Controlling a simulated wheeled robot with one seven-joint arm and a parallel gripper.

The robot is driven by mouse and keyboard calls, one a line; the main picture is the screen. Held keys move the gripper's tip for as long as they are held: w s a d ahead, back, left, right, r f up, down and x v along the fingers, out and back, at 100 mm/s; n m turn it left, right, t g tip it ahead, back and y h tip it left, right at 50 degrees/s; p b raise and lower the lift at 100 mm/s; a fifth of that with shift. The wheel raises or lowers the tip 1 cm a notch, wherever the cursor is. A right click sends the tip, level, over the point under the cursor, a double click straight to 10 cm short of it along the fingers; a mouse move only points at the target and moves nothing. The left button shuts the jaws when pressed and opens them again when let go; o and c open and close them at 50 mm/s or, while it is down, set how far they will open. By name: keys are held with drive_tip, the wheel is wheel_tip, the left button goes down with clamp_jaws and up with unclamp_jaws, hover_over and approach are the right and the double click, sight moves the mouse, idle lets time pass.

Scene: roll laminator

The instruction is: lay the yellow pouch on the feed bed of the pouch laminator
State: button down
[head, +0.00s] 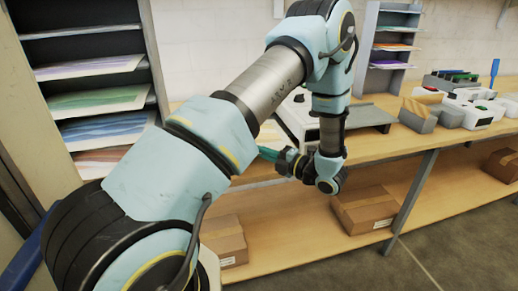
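My gripper (268,154) is at the middle of the picture, low in front of the bench edge, with its fingers pointing left. It is small and partly hidden by my arm, so I cannot tell whether it is open or shut, and I see nothing clearly held in it. A white machine, likely the pouch laminator (297,117), stands on the bench behind my arm and is largely covered by it. A flat grey bed (371,118) shows to the right of my forearm and looks bare. I cannot clearly make out the yellow pouch.
A grey holder with tan pieces (418,113) and white devices (478,115) stand on the bench (400,146) at right. Racks of coloured sheets stand at left (100,100) and behind (390,45). Cardboard boxes (365,209) sit on the lower shelf.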

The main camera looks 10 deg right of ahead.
drive_tip(key=shift+f, duration=0.2)
drive_tip(key=c, duration=1.5)
unclamp_jaws()
drive_tip(key=shift+f+b, duration=0.25)
drive_tip(key=shift+b, duration=0.05)
drive_tip(key=shift+c, duration=0.2)
drive_tip(key=o, duration=0.5)
drive_tip(key=shift+r, duration=0.1)
drive_tip(key=shift+c, duration=0.2)
